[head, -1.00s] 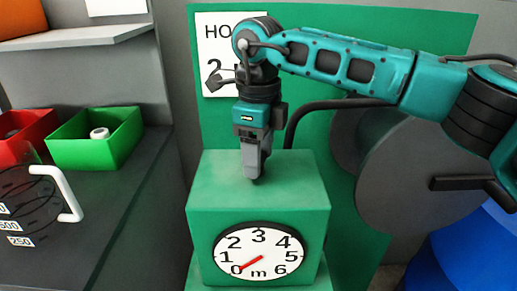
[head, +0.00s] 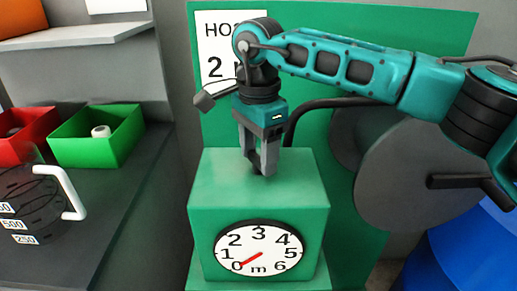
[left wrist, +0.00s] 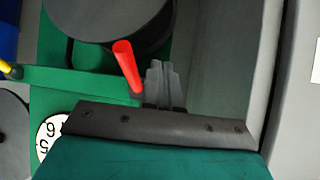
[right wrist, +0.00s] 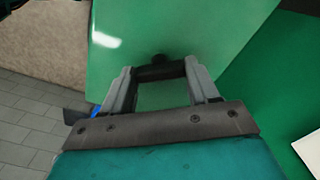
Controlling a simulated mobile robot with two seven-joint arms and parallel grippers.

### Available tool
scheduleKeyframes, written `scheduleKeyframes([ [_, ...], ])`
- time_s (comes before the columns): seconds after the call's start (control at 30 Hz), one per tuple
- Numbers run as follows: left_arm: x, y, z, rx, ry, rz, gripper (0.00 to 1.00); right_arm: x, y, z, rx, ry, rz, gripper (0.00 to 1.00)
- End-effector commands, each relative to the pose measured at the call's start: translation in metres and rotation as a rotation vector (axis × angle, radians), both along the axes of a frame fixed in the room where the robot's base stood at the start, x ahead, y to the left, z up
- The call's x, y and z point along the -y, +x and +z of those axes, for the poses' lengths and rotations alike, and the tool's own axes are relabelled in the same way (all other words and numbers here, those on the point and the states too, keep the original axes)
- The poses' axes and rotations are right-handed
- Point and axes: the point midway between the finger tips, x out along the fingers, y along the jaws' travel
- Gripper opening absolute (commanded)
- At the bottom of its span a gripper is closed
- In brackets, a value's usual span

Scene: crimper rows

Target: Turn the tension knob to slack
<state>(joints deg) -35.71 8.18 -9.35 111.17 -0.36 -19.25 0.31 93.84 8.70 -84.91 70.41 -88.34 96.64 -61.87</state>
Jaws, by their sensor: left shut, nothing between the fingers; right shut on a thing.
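The tension knob, a dark grip (right wrist: 160,71), shows between my right fingertips in the right wrist view, on top of the green box. My right gripper (head: 262,170) points straight down at the box top and is shut on the knob. Its fingers stand apart, one at each end of the dark grip. In the head view the fingers hide most of the knob. Its slack marking cannot be made out. My left gripper (left wrist: 162,85) is shut and empty in the left wrist view, with a red rod (left wrist: 127,65) beside it. It is outside the head view.
A dark reel (head: 400,180) stands to the right. A green bin (head: 80,152), a red bin (head: 25,145) and a white-handled jug (head: 70,195) are at the left.

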Motion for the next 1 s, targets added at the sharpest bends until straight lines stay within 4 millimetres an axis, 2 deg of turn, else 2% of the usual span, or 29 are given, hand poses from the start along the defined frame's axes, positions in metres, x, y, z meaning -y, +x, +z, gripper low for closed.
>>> scheduleKeyframes([
  [0.7, -0.0001, -0.002, 0.0052, -0.004, 0.0, 0.001, 0.0, -0.0006, 0.0, 0.0016, 0.002, 0.004, 0.672, 0.29],
  [1.0, -0.0003, -0.0018, 0.0065, -0.004, 0.001, 0.0, 0.0, -0.0006, 0.0, 0.0014, 0.002, 0.004, 0.878, 0.29],
])
